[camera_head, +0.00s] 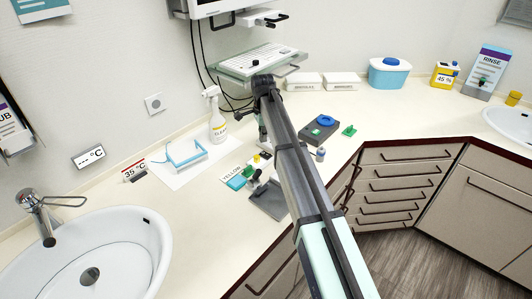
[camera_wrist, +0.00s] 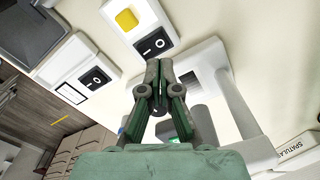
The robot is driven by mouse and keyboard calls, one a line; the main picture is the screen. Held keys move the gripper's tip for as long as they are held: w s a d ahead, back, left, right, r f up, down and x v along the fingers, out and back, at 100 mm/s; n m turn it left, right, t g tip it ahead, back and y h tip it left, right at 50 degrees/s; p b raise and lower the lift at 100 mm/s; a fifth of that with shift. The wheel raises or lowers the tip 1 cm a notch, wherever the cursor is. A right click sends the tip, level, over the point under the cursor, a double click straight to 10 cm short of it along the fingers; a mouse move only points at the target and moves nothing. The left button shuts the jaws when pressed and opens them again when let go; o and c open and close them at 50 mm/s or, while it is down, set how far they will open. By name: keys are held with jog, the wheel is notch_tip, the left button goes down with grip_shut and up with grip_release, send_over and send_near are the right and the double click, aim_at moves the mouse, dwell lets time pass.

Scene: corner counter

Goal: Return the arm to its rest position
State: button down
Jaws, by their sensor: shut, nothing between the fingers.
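My arm (camera_head: 300,180) reaches from the lower right up across the counter to the keyboard shelf, with its elbow bend near the shelf. My gripper (camera_wrist: 158,72) shows in the wrist view with its green fingers together and nothing between them. In the head view my arm mostly hides the gripper. Beyond the fingertips in the wrist view is a white panel with a yellow button (camera_wrist: 127,19) and a black rocker switch (camera_wrist: 153,44). I cannot tell whether the fingertips are touching anything.
The keyboard (camera_head: 262,57) is beside my arm's bend. A sink (camera_head: 88,255) is at left. Open counter lies at right.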

jog(key=shift+r, duration=0.45)
